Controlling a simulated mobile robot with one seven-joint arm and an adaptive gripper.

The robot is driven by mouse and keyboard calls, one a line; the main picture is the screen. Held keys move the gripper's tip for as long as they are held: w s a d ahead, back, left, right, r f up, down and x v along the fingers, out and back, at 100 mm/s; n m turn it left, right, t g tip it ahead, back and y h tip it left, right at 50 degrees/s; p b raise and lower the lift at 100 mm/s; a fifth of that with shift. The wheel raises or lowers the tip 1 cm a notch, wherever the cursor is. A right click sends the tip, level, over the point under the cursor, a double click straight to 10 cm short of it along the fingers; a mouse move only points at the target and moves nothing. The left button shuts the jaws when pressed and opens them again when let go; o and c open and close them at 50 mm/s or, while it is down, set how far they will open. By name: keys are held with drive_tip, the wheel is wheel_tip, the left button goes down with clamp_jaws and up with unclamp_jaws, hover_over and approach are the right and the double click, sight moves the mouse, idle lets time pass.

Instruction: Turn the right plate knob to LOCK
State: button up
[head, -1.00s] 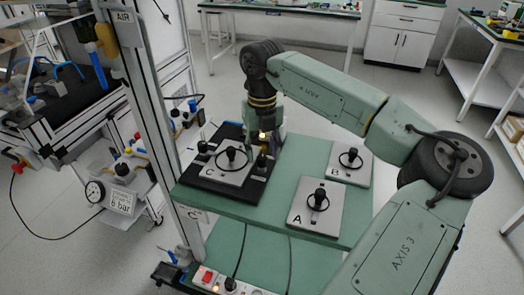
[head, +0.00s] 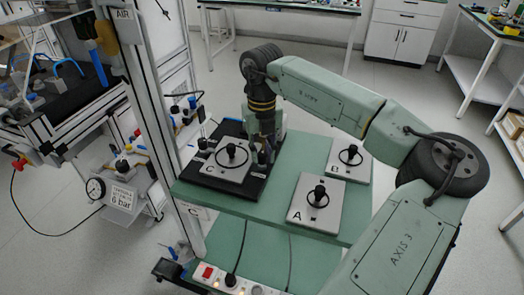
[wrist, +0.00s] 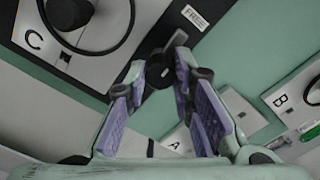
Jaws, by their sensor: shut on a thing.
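The right plate knob is a small black knob beside plate C, seen between my fingertips in the wrist view (wrist: 160,72). A white label reading FREE (wrist: 195,17) lies close to it; no LOCK label is readable. My gripper (head: 263,150) points down over the right side of the black base (head: 232,193). In the wrist view its purple-padded fingers (wrist: 163,68) are shut on the knob. Plate C (head: 212,172), light grey with a black ring handle (head: 232,154), sits on that base. In the head view my fingers mostly hide the knob.
Plate A (head: 302,218) and plate B (head: 360,172) lie on the green table (head: 265,222) to the right, each with a black ring handle. A metal post (head: 160,120) stands at the table's left. A power strip (head: 228,282) is on the lower shelf.

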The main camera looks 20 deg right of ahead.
clamp_jaws()
drive_tip(key=n+b, duration=0.2)
drive_tip(key=n, duration=0.1)
drive_tip(key=shift+f, duration=0.1)
drive_tip(key=n+b, duration=0.2)
drive_tip(key=n, duration=0.8)
drive_tip(key=shift+b, duration=0.4)
drive_tip(key=shift+n, duration=1.9)
drive_tip(key=shift+w+r, duration=0.1)
drive_tip(key=shift+r, duration=0.1)
drive_tip(key=o, duration=0.9)
unclamp_jaws()
drive_tip(key=shift+f, duration=0.1)
